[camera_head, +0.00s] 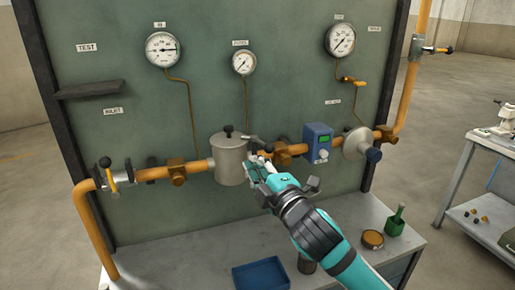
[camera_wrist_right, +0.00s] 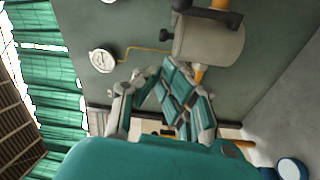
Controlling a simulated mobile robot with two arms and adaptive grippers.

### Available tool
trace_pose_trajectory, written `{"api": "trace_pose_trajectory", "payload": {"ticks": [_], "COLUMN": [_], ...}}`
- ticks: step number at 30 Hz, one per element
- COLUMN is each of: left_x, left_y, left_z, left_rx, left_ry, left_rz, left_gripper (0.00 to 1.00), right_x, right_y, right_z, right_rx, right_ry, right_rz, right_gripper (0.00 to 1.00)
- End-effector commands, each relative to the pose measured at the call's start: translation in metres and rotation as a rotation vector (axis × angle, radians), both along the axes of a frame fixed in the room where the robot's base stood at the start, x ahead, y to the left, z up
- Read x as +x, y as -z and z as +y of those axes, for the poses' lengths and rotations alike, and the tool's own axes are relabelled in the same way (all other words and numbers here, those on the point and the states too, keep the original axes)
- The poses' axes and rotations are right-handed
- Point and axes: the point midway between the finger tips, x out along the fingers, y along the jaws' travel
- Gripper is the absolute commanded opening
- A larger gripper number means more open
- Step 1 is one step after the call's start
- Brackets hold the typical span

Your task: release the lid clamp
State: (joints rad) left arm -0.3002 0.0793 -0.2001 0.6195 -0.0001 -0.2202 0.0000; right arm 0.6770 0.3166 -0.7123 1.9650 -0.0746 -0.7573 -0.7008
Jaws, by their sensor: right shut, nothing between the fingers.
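A grey metal canister (camera_head: 229,163) sits in the orange pipe line on the green panel. Its lid carries a dark knob (camera_head: 228,131) and a dark lever, the apparent lid clamp (camera_head: 252,138), which points right. My right gripper (camera_head: 257,163) is just right of the canister, below the lever. It is shut and empty; whether it touches the canister is unclear. In the right wrist view the canister (camera_wrist_right: 208,42) appears beyond the fingers (camera_wrist_right: 162,74), with a dark bar (camera_wrist_right: 222,17) across its top end. My left gripper is in neither view.
A blue box (camera_head: 318,143) and a round grey fitting (camera_head: 357,144) stand on the pipe to the right. Gauges (camera_head: 162,49) hang above. A blue tray (camera_head: 261,274), a brown tin (camera_head: 372,239) and a green container (camera_head: 395,224) stand on the bench below.

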Motion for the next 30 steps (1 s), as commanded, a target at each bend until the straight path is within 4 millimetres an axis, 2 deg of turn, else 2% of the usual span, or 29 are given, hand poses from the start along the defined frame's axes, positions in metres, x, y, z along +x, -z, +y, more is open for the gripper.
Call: {"api": "trace_pose_trajectory", "payload": {"ticks": [6,12,13,15,21,30], "left_x": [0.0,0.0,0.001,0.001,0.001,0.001], "left_y": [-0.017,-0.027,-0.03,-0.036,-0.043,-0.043], "left_z": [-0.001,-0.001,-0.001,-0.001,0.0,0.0], "left_rx": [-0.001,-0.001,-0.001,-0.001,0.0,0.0], "left_ry": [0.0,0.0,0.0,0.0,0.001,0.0], "left_rz": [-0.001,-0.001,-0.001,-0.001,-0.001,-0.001], "left_gripper": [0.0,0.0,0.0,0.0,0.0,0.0], "right_x": [0.041,0.074,0.077,0.077,0.078,0.078], "right_y": [-0.007,-0.009,-0.007,-0.005,0.0,0.002], "right_z": [0.02,0.037,0.032,0.018,0.0,-0.004], "right_rx": [0.0,0.001,-0.001,-0.004,0.0,0.0], "right_ry": [0.002,0.0,0.003,0.005,0.001,0.0], "right_rz": [0.002,0.002,0.003,0.002,0.0,0.0], "right_gripper": [0.0,0.0,0.0,0.0,0.0,0.0]}}
